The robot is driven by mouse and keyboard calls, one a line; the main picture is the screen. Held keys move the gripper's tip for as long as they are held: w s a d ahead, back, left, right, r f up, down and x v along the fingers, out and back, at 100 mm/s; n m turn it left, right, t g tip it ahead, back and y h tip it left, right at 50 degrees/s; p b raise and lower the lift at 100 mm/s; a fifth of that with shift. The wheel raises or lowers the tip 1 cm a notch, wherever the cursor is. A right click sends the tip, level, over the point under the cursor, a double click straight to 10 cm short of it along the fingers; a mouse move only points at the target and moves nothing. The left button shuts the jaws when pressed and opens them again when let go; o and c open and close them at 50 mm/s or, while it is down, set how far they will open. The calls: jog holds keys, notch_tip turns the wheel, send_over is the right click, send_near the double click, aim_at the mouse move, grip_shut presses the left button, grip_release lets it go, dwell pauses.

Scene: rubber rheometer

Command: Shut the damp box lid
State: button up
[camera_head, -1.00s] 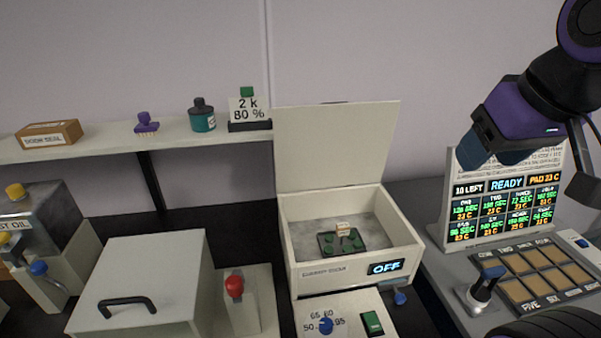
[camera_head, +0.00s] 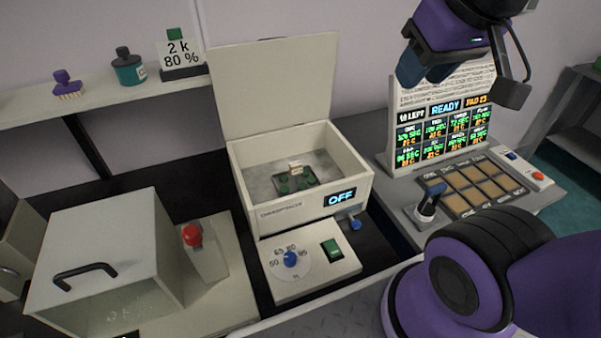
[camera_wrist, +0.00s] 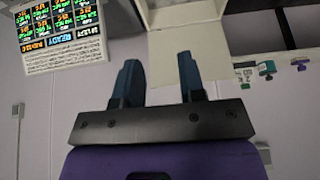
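The damp box (camera_head: 283,216) is a white open-topped box with a grey interior and a display reading OFF on its front. Its flat white lid (camera_head: 275,85) stands raised at the back, leaning slightly backward. Inside is a dark green tray (camera_head: 296,186) with several green pieces and a small pale block on it. My gripper (camera_head: 411,68) is in the air at upper right, right of the lid and clear of it, in front of the readout panel. In the wrist view its two blue fingers (camera_wrist: 160,78) are spread apart with nothing between them.
A readout panel (camera_head: 443,123) reading READY stands right of the box, behind a pad tray (camera_head: 473,188) and a lever (camera_head: 430,202). A dial panel (camera_head: 310,268) sits before the box. A handled cabinet (camera_head: 100,245) is at left.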

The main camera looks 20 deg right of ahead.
grip_shut()
notch_tip(320, 180, up, 11)
jog(key=m+g, duration=0.7)
jog(key=m, duration=0.6)
send_over(308, 47)
jog(key=s, duration=0.1)
jog(key=w+f+m+g, duration=0.2)
jog(key=w+f+m, duration=0.3)
jog(key=w+f, duration=0.45)
jog(key=x, duration=0.7)
jog(key=shift+w+d+f, duration=0.1)
jog(key=shift+d+f, duration=0.15)
jog(key=shift+f, duration=0.2)
jog(key=shift+s, duration=1)
jog(key=shift+s+f, duration=0.2)
jog(key=shift+s, duration=0.75)
